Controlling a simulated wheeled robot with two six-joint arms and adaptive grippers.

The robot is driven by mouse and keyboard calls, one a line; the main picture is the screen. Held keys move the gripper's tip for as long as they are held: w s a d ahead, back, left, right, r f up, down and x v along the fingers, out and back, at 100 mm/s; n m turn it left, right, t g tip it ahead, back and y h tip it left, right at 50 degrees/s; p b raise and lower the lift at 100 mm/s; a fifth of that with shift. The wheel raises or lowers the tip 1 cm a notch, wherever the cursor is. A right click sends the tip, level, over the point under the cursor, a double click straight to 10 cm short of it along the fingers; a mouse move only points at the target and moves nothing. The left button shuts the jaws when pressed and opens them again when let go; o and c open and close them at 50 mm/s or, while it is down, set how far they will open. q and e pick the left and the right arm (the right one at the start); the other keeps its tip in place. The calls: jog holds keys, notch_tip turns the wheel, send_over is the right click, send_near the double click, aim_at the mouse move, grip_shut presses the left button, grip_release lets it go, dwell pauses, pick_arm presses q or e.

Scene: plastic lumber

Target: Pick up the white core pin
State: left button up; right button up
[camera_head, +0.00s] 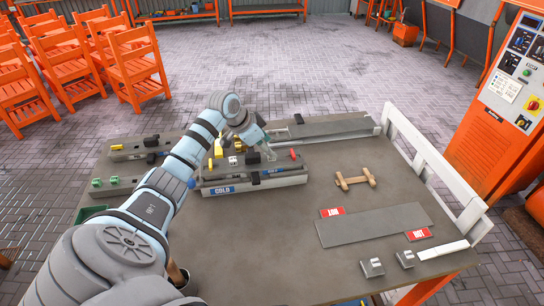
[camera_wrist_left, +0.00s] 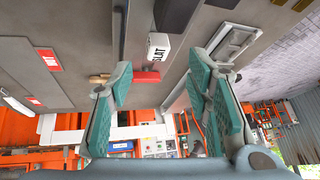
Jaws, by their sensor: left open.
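A small white piece (camera_head: 233,160) with dark marks stands on the grey mould block (camera_head: 280,180) in the head view, left of my left gripper (camera_head: 266,148). I cannot tell if it is the white core pin. In the left wrist view, a white block marked SLAT (camera_wrist_left: 160,47) and a red piece (camera_wrist_left: 147,77) show beyond my open left gripper (camera_wrist_left: 160,80). The gripper is empty, above the back part of the block, and partly hides what lies beneath it. A red pin (camera_head: 292,153) stands right of it. My right gripper is not in view.
A blue COLD label (camera_head: 222,190) is on the block's front. Yellow pieces (camera_head: 218,148) stand left of the gripper. A white rail (camera_head: 430,160) edges the table. The front middle is clear.

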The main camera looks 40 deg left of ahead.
pick_arm(q)
jog(key=f, duration=0.2)
jog(key=w+f, duration=0.1)
jog(key=shift+d, duration=0.3)
jog(key=shift+w+a+f, duration=0.15)
jog(key=shift+f, duration=0.15)
grip_shut()
jog(key=shift+r, duration=0.1)
